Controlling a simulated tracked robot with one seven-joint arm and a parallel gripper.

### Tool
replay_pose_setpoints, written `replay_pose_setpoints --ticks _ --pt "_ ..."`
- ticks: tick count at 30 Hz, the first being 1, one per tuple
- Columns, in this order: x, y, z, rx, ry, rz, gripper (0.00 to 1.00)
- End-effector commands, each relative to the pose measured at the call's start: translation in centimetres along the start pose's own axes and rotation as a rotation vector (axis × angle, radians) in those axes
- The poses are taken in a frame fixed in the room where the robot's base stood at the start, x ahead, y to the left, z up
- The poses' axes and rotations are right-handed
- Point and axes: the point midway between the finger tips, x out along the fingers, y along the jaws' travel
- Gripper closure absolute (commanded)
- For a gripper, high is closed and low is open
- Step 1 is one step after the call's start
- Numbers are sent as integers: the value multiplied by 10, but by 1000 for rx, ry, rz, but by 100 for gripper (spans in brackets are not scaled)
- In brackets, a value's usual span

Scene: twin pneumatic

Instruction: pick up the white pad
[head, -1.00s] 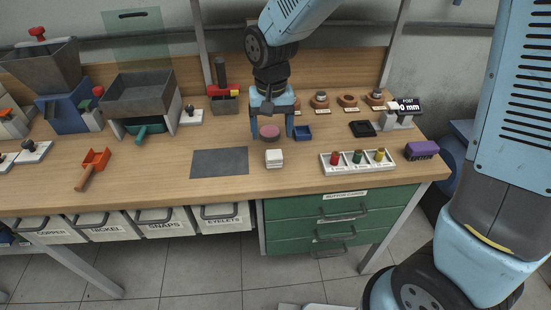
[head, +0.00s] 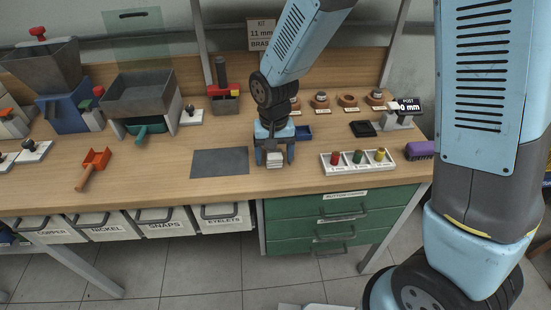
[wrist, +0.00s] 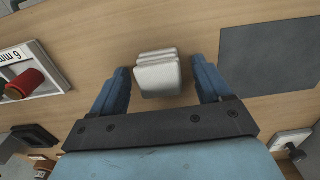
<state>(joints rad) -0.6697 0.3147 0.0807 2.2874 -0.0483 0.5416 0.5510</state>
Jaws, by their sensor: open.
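The white pad (head: 274,160) is a small pale block with rounded edges, on the wooden bench near its front edge. In the wrist view the white pad (wrist: 158,76) looks like stacked layers and lies between the two blue fingers, with a gap on each side. My gripper (head: 274,157) is open and points down over the pad. It also shows in the wrist view (wrist: 160,80), its fingers on either side of the pad, not closed on it. How high the fingertips are above the bench is hard to tell.
A grey mat (head: 220,162) lies left of the pad. A white tray (head: 357,170) with several coloured pegs stands right.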

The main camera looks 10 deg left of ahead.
Motion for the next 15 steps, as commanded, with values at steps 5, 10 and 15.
replay_pose_setpoints --ticks 5,10,15 --pt "0 0 0 1 0 0 27" --pt "0 0 0 1 0 0 43" --pt "0 0 0 1 0 0 60"
